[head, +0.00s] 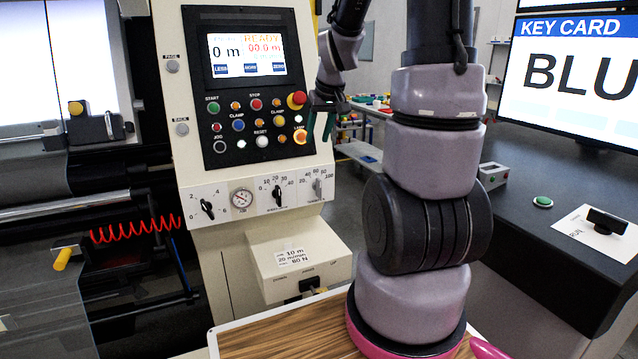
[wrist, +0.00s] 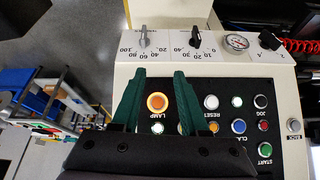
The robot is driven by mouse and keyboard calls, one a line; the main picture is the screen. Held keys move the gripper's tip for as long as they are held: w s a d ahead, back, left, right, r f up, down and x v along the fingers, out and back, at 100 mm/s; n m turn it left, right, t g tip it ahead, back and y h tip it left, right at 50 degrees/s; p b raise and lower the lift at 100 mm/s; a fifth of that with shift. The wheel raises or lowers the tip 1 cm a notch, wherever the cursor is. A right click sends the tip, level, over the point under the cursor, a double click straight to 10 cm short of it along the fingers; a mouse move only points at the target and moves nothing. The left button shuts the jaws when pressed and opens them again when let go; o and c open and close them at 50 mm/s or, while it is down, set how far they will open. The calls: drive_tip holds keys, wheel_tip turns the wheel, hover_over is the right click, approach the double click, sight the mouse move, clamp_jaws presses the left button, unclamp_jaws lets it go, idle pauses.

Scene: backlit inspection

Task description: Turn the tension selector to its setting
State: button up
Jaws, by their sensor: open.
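The tension selector (head: 317,187) appears to be the grey knob at the right end of the sloped dial strip, with a scale up to 100. It stands roughly upright in the head view, near 60; its exact setting is hard to read. In the wrist view, upside down, the selector (wrist: 144,38) lies beyond the fingertips. My gripper (head: 325,122) is open and empty, beside the right edge of the button panel, above the selector and apart from it. Its two green fingers (wrist: 158,74) point towards the dial strip. A card (head: 291,257) below reads 10 m, 20 m/min, 60 N.
A black speed knob (head: 278,195), a gauge (head: 242,198) and another black knob (head: 207,209) share the strip. An orange-ringed lamp button (wrist: 157,102) and several other buttons lie close to the fingers. A dark desk (head: 550,225) stands at right.

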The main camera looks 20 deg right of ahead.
drive_tip(key=n, duration=0.1)
approach(319, 180)
drive_tip(key=shift+g, duration=0.3)
drive_tip(key=x, duration=1.1)
drive_tip(key=shift+w+d+r, duration=0.15)
drive_tip(key=shift+w, duration=0.2)
clamp_jaws()
